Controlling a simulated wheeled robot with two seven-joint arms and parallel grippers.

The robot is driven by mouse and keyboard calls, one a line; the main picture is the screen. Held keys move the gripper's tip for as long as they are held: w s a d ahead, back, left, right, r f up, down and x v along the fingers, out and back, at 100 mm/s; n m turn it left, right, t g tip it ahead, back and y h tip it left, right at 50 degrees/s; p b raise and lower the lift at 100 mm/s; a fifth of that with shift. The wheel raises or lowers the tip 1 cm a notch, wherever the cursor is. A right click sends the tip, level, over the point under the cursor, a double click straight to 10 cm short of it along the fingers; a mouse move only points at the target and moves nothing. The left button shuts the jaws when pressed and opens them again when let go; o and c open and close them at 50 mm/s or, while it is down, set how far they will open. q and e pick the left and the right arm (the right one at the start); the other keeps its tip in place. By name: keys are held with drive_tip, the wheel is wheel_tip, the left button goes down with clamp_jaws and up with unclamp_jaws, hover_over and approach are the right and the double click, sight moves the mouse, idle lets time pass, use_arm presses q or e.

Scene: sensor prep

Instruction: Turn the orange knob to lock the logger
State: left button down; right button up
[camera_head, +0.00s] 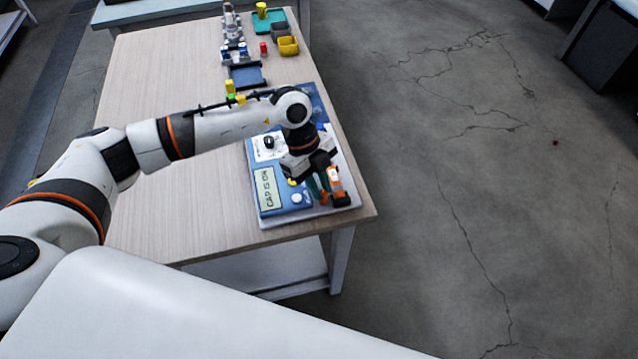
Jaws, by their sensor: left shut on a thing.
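The logger (270,208) is a blue and white box near the front right corner of the table, with a screen (265,189) that appears to read "CAP IS ON". My left arm reaches over it from the left. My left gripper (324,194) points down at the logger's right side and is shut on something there. An orange part (336,180) shows at the gripper, and I cannot tell whether it is the knob or part of the gripper. The fingertips are small and partly hidden. My right gripper is not in view.
The wooden table (180,190) has bare room left of the logger. Behind the logger lie a dark blue tray (247,76), a yellow bin (288,46), a grey bin (278,29) and a teal tray (264,25). Cracked floor (470,150) lies right of the table.

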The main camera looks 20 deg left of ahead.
use_arm(q)
drive_tip(key=m, duration=0.2)
drive_tip(key=m+g+y, duration=0.1)
drive_tip(key=shift+w+d+m+b, duration=0.15)
drive_tip(key=shift+w+m+b, duration=0.05)
drive_tip(key=shift+m+b, duration=0.2)
drive_tip(key=m+y+b, duration=0.1)
drive_tip(key=m, duration=0.2)
drive_tip(key=shift+w+d+m+g, duration=0.1)
drive_tip(key=shift+m+g, duration=0.2)
drive_tip(key=shift+g, duration=0.1)
drive_tip(key=m+y+b, duration=0.1)
drive_tip(key=m, duration=0.1)
drive_tip(key=m+b, duration=0.1)
drive_tip(key=m, duration=0.1)
drive_tip(key=shift+w+d+g+y, duration=0.1)
drive_tip(key=shift+d+g+y, duration=0.1)
drive_tip(key=shift+g+y, duration=0.15)
drive_tip(key=shift+d+m+y+b, duration=0.1)
drive_tip(key=shift+m+y+b, duration=0.75)
drive_tip(key=shift+m, duration=1.05)
drive_tip(key=c, duration=1.3)
unclamp_jaws()
